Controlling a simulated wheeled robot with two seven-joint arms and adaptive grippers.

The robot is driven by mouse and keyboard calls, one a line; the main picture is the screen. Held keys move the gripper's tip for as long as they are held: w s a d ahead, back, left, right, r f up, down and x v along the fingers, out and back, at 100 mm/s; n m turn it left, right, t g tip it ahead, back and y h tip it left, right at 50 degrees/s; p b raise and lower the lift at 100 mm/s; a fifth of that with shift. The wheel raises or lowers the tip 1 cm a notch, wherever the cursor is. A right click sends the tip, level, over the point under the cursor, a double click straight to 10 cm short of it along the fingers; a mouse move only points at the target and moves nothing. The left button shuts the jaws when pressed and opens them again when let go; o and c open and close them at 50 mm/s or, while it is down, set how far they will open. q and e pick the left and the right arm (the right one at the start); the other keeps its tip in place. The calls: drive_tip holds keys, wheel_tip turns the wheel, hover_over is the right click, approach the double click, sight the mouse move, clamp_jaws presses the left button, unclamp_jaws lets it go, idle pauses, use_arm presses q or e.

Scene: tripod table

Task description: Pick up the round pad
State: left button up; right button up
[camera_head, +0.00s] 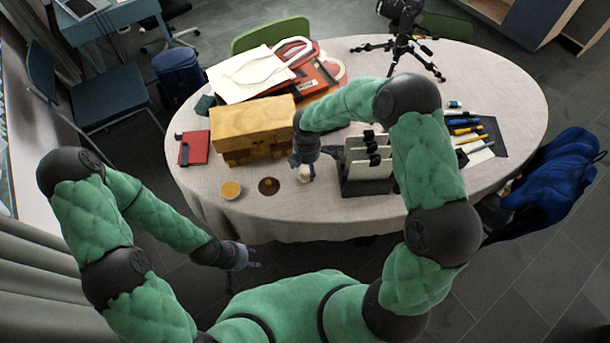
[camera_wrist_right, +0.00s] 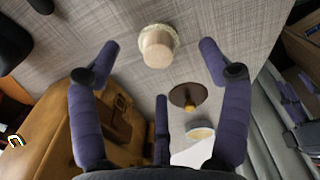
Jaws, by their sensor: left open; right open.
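A small cream round pad (camera_head: 305,174) with a pale knob on top sits on the table near its front edge. In the right wrist view the round pad (camera_wrist_right: 158,46) lies ahead, between the spread fingers and apart from them. My right gripper (camera_head: 303,162) is open and empty, close above it; its fingers also show in the right wrist view (camera_wrist_right: 157,60). A dark brown disc (camera_head: 268,186) with an orange-yellow knob lies just left of the pad. My left gripper (camera_head: 252,263) is open and empty, low in front of the table.
A dark stand with pale panels (camera_head: 366,165) is close to the right of my right gripper. The oval table (camera_head: 225,214) has bare cloth along its front edge.

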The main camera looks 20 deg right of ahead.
sight(306, 171)
drive_tip(key=f+b, duration=0.1)
drive_tip(key=f, duration=0.4)
drive_tip(key=shift+w+b, duration=0.2)
drive_tip(key=shift+b, duration=0.15)
drive_tip(key=c, duration=1.3)
